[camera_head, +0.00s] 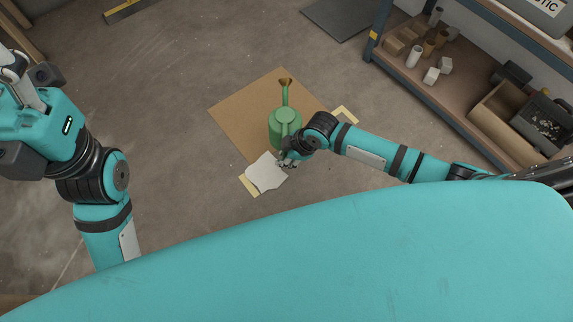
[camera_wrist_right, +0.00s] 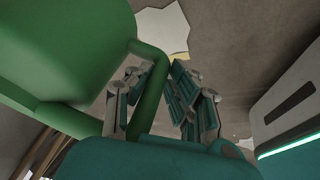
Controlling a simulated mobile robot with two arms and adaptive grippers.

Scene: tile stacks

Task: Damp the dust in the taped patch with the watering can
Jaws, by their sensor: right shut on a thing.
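The green watering can (camera_head: 285,117) is over the tan square patch (camera_head: 237,108) on the floor, its spout pointing to the far side. I cannot tell whether it touches the floor. Pale yellow tape (camera_head: 249,186) shows at the patch's near corner, and more at its right corner. My right gripper (camera_head: 288,160) is shut on the can's handle. In the right wrist view the fingers (camera_wrist_right: 160,92) close around the green handle (camera_wrist_right: 151,92), beside the can's body (camera_wrist_right: 65,45). My left gripper (camera_head: 18,68) is at the left edge; its fingers are unclear.
A white, irregular sheet (camera_head: 266,173) lies by the near corner of the patch. A shelf unit (camera_head: 455,95) with tubes, blocks and boxes stands at the right. A dark mat (camera_head: 340,15) lies at the back. The floor left of the patch is clear.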

